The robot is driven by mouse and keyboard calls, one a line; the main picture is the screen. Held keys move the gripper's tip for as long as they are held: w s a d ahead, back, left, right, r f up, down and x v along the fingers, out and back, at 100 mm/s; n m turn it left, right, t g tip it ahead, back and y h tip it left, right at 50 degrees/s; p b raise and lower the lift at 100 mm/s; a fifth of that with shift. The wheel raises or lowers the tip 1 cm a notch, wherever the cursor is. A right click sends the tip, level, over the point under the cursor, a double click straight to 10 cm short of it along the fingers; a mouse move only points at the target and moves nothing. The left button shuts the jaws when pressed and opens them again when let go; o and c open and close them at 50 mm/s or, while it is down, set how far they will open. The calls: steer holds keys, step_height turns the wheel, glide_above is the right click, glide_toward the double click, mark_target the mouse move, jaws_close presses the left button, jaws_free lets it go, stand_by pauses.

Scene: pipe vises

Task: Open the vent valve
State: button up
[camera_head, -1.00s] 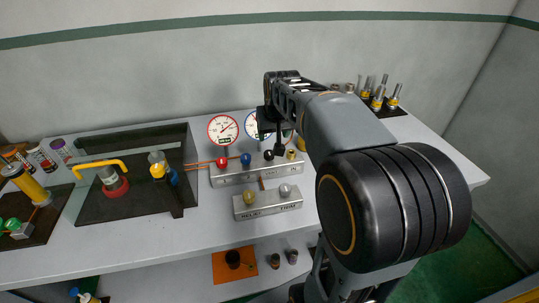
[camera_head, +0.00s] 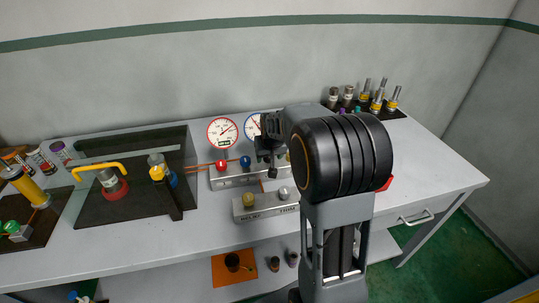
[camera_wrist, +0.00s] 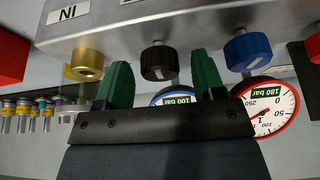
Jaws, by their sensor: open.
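The valve block (camera_head: 235,180) on the bench carries a red knob (camera_head: 221,165), a blue knob (camera_head: 245,161), a black knob and a gold knob. My gripper (camera_head: 268,168) hides the black knob in the head view. In the wrist view, which is upside down, the gripper (camera_wrist: 162,78) is open, with its green fingers on either side of the black knob (camera_wrist: 158,63) and gaps showing on both sides. The blue knob (camera_wrist: 248,50) and the gold knob (camera_wrist: 88,64), by an "IN" label, flank it. I cannot read a vent label.
A front block (camera_head: 262,208) has a gold knob (camera_head: 249,199) and a silver knob (camera_head: 284,193). A black tray (camera_head: 130,205) lies left.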

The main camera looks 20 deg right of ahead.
steer(key=c, duration=0.9)
steer(key=shift+n, duration=0.4)
steer(key=n+b, duration=0.1)
steer(key=n, duration=0.1)
steer(key=n+y+b, duration=0.1)
steer(key=b, duration=0.1)
steer(key=shift+d+f+n+y, duration=0.2)
steer(key=shift+n+y, duration=0.1)
steer(key=shift+n, duration=0.1)
steer(key=n+y+b, duration=0.1)
steer(key=n+b, duration=0.1)
steer(key=n, duration=0.1)
steer(key=shift+n, duration=0.3)
steer(key=n+y, duration=0.1)
steer(key=n, duration=0.1)
steer(key=n+g+b, duration=0.1)
steer(key=n, duration=0.1)
steer(key=shift+w+r+n+g+y+b, duration=0.1)
steer(key=shift+r+n+g+y+b, duration=0.05)
steer(key=shift+n+g+y+b, duration=0.2)
steer(key=shift+d+n+g+y, duration=0.1)
steer(key=shift+n+g+y, duration=0.35)
steer(key=shift+n, duration=1.3)
steer(key=shift+n+g, duration=0.3)
